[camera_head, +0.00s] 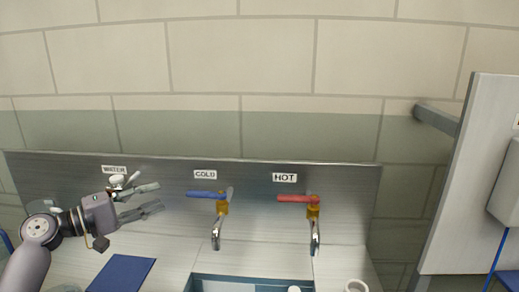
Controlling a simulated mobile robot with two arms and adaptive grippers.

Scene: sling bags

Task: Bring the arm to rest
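My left arm comes in from the lower left. Its gripper (150,199) is open and empty, with its two grey fingers apart, in front of the steel back panel (262,220) near the WATER label. A small whitish fitting (117,182) sits behind the gripper and is partly hidden by it. My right gripper is not in view.
A tap with a blue lever (207,194) under the COLD label and a tap with a red lever (295,198) under the HOT label stand over a basin (210,280). A dark blue flat item (122,273) and a white cup (356,286) are on the counter. A pale partition (468,180) stands right.

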